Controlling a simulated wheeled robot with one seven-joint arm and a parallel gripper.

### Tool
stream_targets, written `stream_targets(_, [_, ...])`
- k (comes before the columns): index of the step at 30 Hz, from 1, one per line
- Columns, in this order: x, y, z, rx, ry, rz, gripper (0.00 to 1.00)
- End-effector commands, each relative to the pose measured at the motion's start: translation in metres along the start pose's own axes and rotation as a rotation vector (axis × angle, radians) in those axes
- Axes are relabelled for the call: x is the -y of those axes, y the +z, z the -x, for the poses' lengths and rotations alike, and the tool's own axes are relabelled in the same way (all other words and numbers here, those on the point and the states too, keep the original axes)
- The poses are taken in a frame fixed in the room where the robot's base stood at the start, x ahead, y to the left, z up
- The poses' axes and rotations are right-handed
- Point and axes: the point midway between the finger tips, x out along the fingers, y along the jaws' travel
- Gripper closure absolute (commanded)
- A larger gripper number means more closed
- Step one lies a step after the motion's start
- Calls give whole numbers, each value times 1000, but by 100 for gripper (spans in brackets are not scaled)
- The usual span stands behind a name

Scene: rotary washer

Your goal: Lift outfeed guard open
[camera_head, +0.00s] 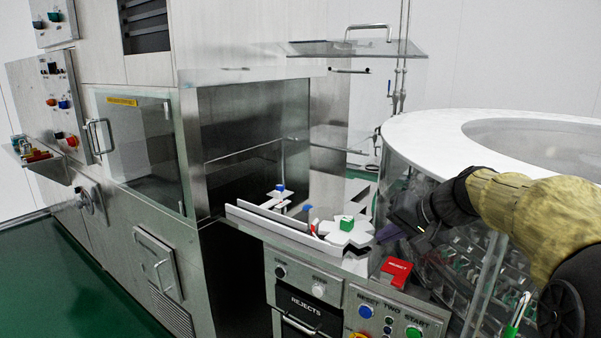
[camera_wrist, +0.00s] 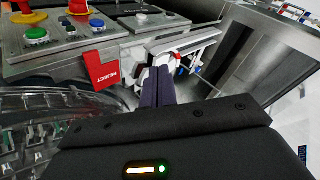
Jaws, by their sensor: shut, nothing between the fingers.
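A clear panel (camera_head: 355,48) with a pale handle (camera_head: 369,28) on top sits roughly level, high above the outfeed area in the head view; it looks like the outfeed guard. How far it is raised is hard to tell. My gripper (camera_head: 400,212) is well below it, beside the round clear-walled machine. In the wrist view my gripper's dark fingers (camera_wrist: 158,86) are together and empty. No handle is between or touching them. The guard cannot be made out in the wrist view.
The round machine's white rim (camera_head: 425,127) stands right, close to my arm. A white star-shaped wheel with a green block (camera_head: 347,223) sits left of my gripper. A red REJECT tag (camera_head: 396,272) and button panel (camera_head: 385,318) are below. Green floor (camera_head: 85,285) lies clear at left.

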Motion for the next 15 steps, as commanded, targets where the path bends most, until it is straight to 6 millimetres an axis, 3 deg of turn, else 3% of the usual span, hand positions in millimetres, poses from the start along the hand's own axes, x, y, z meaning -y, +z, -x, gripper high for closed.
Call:
stream_targets(1, [-12,23,-18,40,61,-2,100])
stream_targets(6, [-59,94,-55,134,272,29,100])
stream_targets(12, [-102,169,-74,213,449,133,100])
stream_targets(15, [-117,197,-77,240,498,188,100])
